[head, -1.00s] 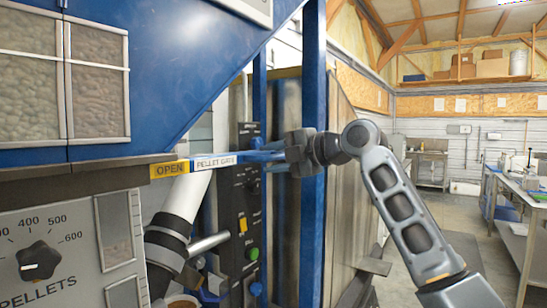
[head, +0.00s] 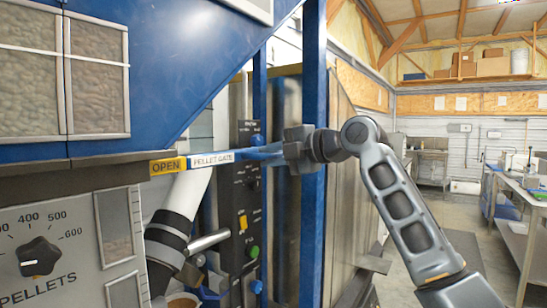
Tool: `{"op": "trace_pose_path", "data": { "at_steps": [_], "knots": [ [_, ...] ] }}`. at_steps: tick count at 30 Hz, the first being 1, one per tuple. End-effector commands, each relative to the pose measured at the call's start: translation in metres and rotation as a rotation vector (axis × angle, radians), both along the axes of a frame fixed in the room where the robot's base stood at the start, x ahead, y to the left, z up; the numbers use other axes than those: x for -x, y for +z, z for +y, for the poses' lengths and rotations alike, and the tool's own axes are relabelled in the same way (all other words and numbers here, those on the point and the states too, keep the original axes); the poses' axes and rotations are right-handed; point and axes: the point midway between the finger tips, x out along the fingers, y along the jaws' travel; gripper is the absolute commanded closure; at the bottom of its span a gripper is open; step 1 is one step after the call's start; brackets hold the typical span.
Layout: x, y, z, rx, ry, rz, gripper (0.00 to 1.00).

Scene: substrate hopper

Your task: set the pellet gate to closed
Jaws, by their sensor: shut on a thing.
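The pellet gate (head: 213,158) is a flat slide that sticks out to the right from under the blue hopper. It bears a white "PELLET GATE" label, and a yellow "OPEN" marking (head: 168,166) shows beside the hopper edge. A blue handle (head: 262,153) forms its right end. My gripper (head: 285,150) is shut on this handle, coming from the right. The fingertips are small in the view and partly merge with the handle.
The blue hopper (head: 150,90) fills the upper left. Below it are a grey panel with a PELLETS dial (head: 40,258) and a white chute (head: 187,197). A dark control panel (head: 245,215) and blue post (head: 313,90) stand close to my gripper. Floor at right is open.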

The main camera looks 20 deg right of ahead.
Motion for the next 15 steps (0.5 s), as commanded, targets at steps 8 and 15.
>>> {"op": "trace_pose_path", "data": {
  "at_steps": [8, 15],
  "knots": [
    [0.033, -0.003, 0.047, 0.002, 0.005, -0.003, 1.0],
    [0.04, -0.002, 0.055, 0.001, 0.004, 0.002, 1.0]
  ]
}}
